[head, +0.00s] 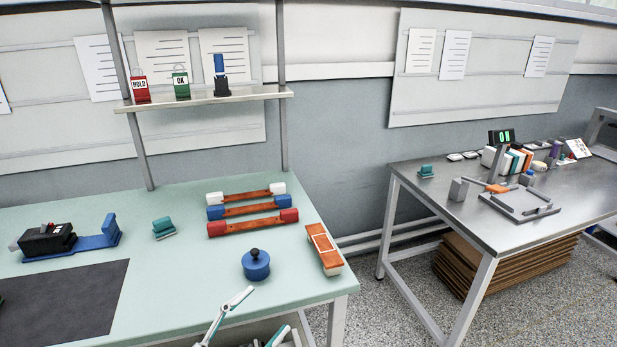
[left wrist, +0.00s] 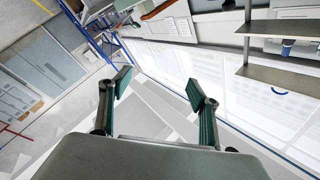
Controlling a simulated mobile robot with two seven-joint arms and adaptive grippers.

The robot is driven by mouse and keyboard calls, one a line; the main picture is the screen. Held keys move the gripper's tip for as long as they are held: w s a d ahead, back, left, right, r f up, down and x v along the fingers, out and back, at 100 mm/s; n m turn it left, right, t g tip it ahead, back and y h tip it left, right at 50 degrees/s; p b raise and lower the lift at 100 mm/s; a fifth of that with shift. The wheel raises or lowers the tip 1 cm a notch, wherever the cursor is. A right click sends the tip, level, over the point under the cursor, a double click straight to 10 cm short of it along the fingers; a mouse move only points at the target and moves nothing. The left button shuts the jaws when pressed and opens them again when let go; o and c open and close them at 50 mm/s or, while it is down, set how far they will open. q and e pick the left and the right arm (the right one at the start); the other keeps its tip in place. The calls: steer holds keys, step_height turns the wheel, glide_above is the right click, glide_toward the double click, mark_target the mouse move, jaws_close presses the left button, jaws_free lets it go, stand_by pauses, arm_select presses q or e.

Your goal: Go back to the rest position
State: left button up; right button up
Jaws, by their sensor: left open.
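My left gripper (head: 264,312) shows at the bottom edge of the head view, in front of the left bench's front edge. Its two teal-lined fingers are spread with nothing between them. In the left wrist view the same open gripper (left wrist: 159,88) has only the room behind its fingers. A black breaker (head: 47,241) sits in a blue fixture (head: 97,241) at the left of the pale green bench (head: 180,284), well apart from the gripper. My right gripper is in neither view.
A blue round pot with a black knob (head: 256,265) and an orange-topped block (head: 323,248) stand nearest the gripper. Busbar-like strips (head: 248,208), a teal block (head: 163,228) and a dark mat (head: 66,300) lie on the bench. A steel table (head: 480,213) stands at right, across a floor gap.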

arm_select(q)
steer(key=s+a+f+n+g+y, duration=0.1)
steer(key=s+a+f+n+y, duration=0.2)
steer(key=f, duration=0.6)
steer(key=s+a+f+n+g+y, duration=0.2)
steer(key=s+a+f+n+y, duration=0.2)
steer(key=f, duration=0.5)
steer(key=s+a+f+n+g+y, duration=0.1)
steer(key=s+a+f+n+y, duration=0.2)
steer(key=f, duration=0.6)
steer(key=s+a+n, duration=0.1)
steer(key=s, duration=0.1)
steer(key=shift+s+f+g+y, duration=0.15)
steer(key=shift+s+g+y, duration=0.15)
steer(key=shift+s, duration=0.1)
